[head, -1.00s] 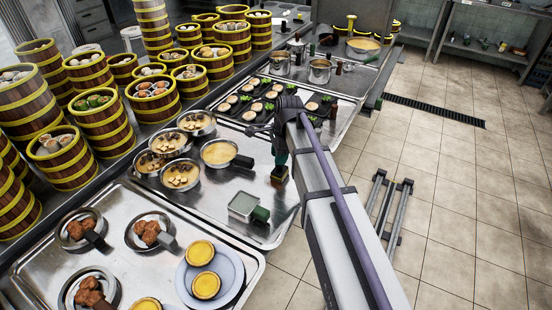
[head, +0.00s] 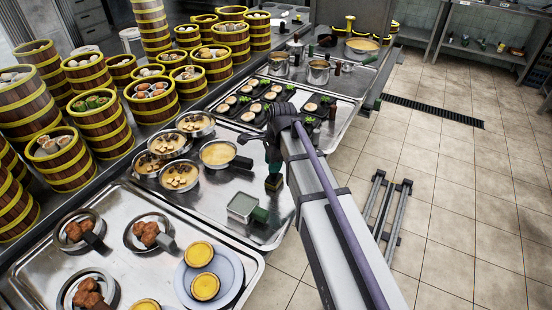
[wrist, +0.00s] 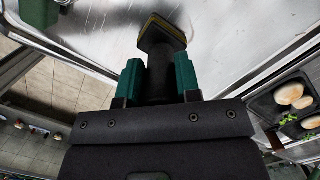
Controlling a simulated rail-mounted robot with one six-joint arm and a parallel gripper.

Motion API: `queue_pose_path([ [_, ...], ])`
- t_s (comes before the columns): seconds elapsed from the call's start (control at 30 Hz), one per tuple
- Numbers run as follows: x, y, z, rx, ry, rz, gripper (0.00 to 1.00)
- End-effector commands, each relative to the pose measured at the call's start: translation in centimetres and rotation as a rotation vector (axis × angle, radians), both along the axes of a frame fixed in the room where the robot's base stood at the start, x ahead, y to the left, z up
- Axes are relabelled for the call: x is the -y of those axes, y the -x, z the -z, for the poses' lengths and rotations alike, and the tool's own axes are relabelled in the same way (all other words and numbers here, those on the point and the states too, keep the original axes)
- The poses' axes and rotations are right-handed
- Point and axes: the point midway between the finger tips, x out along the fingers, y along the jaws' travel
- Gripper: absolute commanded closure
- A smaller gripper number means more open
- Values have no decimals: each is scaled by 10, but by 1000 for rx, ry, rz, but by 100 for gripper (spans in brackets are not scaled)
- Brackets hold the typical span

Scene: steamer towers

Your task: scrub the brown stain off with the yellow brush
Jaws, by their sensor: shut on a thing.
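My gripper (head: 274,162) points down over the metal tray in the head view. In the wrist view, its green fingers (wrist: 158,72) are shut on the dark handle of the yellow brush (wrist: 162,31). The brush has a dark block head with a thin yellow edge. In the head view the brush (head: 273,183) hangs below my gripper, at or just above the tray surface; I cannot tell whether it touches. I cannot make out the brown stain in either view; the brush or my arm may hide it.
A square metal container with a green handle (head: 242,206) sits close in front of the brush. Pans of yellow food (head: 218,153) stand to the left. A dark tray of small dishes (head: 262,104) lies behind. Bare tray surface (head: 215,190) shows between them.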

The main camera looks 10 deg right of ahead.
Motion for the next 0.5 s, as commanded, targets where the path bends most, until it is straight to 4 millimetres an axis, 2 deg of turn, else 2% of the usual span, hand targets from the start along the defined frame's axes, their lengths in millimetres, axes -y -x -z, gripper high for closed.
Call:
queue_pose_path([
  [0.2, -9, 10, 1, -1, -1, -1, 100],
  [0.5, -9, 10, 1, -2, -1, -1, 100],
])
